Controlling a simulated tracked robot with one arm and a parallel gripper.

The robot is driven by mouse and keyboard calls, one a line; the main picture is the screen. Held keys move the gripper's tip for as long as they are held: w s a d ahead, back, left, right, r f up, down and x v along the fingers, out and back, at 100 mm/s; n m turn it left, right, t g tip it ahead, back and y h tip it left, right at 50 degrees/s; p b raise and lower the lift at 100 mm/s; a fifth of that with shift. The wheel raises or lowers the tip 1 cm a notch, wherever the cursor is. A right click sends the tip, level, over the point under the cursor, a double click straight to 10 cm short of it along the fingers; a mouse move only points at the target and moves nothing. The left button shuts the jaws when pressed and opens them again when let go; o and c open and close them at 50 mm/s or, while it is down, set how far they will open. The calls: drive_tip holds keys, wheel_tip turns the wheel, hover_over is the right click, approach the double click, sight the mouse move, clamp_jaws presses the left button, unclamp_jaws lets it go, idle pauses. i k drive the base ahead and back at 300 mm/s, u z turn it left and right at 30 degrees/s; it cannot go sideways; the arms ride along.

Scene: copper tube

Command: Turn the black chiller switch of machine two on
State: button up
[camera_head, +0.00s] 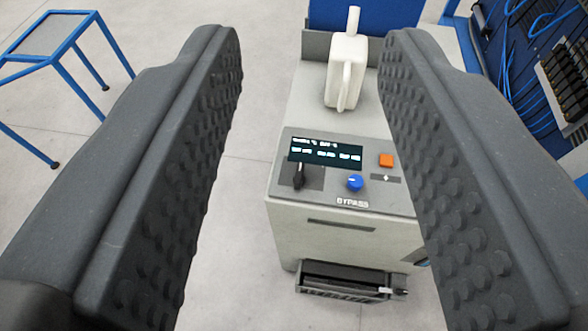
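My gripper (310,50) is open and empty, with its two dark, studded fingers wide apart at the left and right of the view. Between them, farther off and lower, stands a pale grey machine (335,246) with a sloped control panel. A black switch (299,174) sits at the panel's left, below a dark display (326,152) with small white text. A blue knob (355,183) is to its right, above the word "BYPASS". An orange button (386,160) is at the panel's right. My fingers do not touch the machine. No machine number is readable.
A white jug-like container (346,68) stands on the machine behind the panel. A dark tray (345,281) juts out from the machine's lower front. A blue-framed table (52,38) is at the far left. Blue cables (527,75) hang at the right. The floor left of the machine is clear.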

sight(299, 179)
drive_tip(key=z, duration=0.95)
drive_tip(key=i, duration=0.7)
drive_tip(key=u, duration=1.3)
